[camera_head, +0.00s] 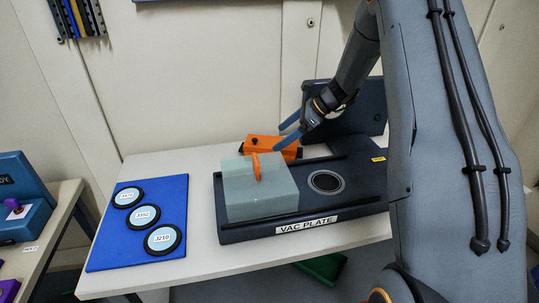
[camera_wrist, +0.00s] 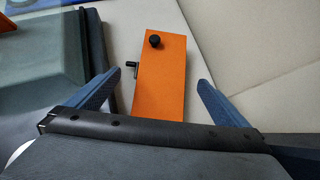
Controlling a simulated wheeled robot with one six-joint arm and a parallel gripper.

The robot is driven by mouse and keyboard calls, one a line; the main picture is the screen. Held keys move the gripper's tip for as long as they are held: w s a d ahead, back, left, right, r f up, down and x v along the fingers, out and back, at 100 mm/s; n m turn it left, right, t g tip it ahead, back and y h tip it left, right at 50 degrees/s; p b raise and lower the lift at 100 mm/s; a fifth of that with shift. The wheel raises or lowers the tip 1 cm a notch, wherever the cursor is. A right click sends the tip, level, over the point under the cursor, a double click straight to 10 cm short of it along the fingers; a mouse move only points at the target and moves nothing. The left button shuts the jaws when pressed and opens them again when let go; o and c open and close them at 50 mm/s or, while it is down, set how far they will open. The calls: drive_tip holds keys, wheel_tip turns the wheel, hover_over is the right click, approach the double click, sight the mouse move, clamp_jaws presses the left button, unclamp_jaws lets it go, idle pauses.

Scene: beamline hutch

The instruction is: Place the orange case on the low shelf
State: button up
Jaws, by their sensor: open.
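The orange case (camera_head: 262,142) lies on the white table behind the pale translucent block, which hides part of it. In the wrist view the case (camera_wrist: 160,85) is a long orange box with a black knob on top and a small black fitting on its left side. My gripper (camera_head: 282,134) is open, its blue fingers pointing down over the case. In the wrist view one finger is on each side of the case, with a gap on both sides. I cannot make out the low shelf for certain.
The translucent block (camera_head: 260,193) with an orange upright piece sits on the dark vac plate (camera_head: 232,233), close to the case. A blue mat (camera_head: 110,250) with round labelled discs lies left. A green object (camera_head: 322,267) shows below the table edge. Another bench (camera_head: 50,235) stands far left.

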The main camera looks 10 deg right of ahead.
sight(271, 143)
drive_tip(key=shift+p+x, duration=1.6)
drive_tip(key=shift+x, duration=1.85)
drive_tip(key=shift+s, duration=0.15)
drive_tip(key=shift+c, duration=0.4)
drive_tip(key=shift+r, duration=0.1)
drive_tip(key=c, duration=1.6)
